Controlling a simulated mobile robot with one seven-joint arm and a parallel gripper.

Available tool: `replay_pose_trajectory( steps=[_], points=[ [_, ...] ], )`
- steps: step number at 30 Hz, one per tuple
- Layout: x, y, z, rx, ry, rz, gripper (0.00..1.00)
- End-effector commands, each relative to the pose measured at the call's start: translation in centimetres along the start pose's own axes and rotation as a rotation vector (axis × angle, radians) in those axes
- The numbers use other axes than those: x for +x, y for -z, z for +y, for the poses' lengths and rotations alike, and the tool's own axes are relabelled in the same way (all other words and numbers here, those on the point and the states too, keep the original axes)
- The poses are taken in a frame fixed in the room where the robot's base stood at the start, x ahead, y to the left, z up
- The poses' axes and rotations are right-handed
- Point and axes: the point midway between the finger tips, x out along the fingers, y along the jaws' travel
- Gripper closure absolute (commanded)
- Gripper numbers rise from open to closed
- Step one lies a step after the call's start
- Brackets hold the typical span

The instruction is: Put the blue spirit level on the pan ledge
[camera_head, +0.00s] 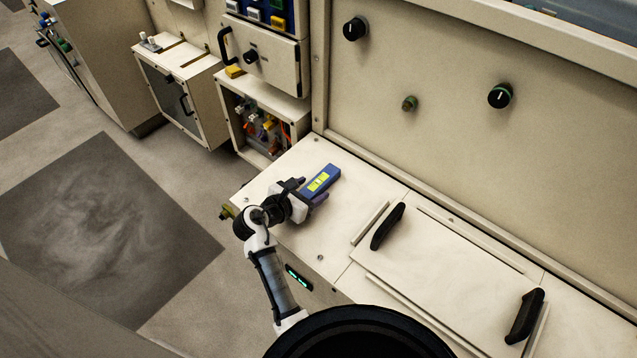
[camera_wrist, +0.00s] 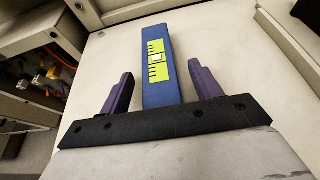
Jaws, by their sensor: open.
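The blue spirit level (camera_head: 321,181) has a yellow-green label. It lies on the cream ledge top (camera_head: 330,240) near its left end, and it also shows in the wrist view (camera_wrist: 159,65). My gripper (camera_head: 307,194) is open, with its purple fingers on either side of the level's near end. In the wrist view my gripper (camera_wrist: 160,92) shows a gap between each finger and the level. The near end of the level is hidden behind the dark gripper base. I cannot tell which surface is the pan ledge.
A lid panel with two black handles (camera_head: 387,227) (camera_head: 524,316) lies to the right. A back panel with black knobs (camera_head: 355,29) rises behind. An open box with wiring (camera_head: 262,127) stands at the left. The ledge top around the level is clear.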

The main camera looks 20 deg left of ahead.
Motion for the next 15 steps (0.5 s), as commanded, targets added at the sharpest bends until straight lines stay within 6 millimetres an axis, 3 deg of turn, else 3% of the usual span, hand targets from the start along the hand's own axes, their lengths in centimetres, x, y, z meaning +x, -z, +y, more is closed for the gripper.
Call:
replay_pose_trajectory(
  steps=[4, 11, 15],
  points=[
    [1.5, 0.0, 0.1, 0.0, -0.001, 0.0, 0.36],
    [1.8, 0.1, 0.1, 0.0, -0.002, 0.0, 0.36],
    [1.7, 0.1, 0.1, 0.0, -0.002, 0.0, 0.51]
  ],
)
